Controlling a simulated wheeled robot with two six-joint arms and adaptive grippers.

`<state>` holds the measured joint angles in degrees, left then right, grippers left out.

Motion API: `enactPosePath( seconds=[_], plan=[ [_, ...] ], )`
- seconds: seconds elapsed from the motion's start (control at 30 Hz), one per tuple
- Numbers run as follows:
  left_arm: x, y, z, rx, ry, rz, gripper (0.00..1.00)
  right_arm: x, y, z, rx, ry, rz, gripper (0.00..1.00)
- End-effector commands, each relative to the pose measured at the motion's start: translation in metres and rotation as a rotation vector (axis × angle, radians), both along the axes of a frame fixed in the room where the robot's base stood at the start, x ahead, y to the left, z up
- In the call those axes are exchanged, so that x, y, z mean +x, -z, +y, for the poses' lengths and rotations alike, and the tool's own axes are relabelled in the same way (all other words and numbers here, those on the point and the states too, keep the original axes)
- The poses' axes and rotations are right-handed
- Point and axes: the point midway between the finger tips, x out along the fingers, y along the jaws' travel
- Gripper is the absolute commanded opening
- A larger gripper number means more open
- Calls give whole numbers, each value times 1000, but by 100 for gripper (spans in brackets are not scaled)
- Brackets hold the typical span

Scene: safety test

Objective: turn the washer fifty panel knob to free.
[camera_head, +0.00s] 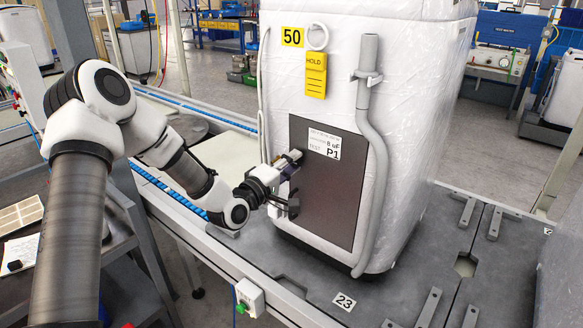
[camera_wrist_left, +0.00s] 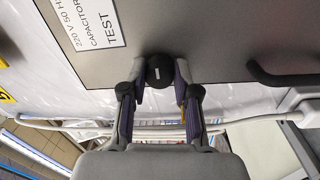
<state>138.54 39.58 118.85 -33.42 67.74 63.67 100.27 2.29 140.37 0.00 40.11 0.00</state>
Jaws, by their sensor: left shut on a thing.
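The washer (camera_head: 430,120) is a tall white-wrapped unit with a yellow 50 tag (camera_head: 292,37). A grey-brown panel (camera_head: 325,200) with a white P1 test label (camera_head: 324,144) is on its front. My left gripper (camera_head: 290,180) is at the panel's left edge. In the left wrist view, the gripper (camera_wrist_left: 160,78) has its two fingers closed on the sides of a round black knob (camera_wrist_left: 160,66). A small white mark shows on the knob's face. In the head view the gripper hides the knob. My right gripper is not in view.
In the left wrist view, a dark curved handle (camera_wrist_left: 290,77) stands out from the panel beside the knob. A yellow HOLD tag (camera_head: 316,75) hangs above the panel. A grey hose (camera_head: 375,170) runs down its right side. The washer stands on a grey platform (camera_head: 430,260).

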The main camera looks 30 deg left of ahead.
Motion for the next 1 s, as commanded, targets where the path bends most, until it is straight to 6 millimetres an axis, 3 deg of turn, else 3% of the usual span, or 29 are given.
enactPosePath(
  seconds=[0.5,0.53,0.57,0.6,0.87,1.0],
  plan=[
    [0,0,0,-20,-1,1,0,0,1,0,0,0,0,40],
    [0,0,0,-20,-1,1,41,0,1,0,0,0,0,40],
    [0,0,0,-20,-1,1,51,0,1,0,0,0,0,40],
    [0,0,0,-20,-1,1,56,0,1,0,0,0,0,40],
    [0,0,0,-19,0,1,56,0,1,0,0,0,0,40],
    [-12,1,2,-23,-2,2,56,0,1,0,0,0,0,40]
  ],
)
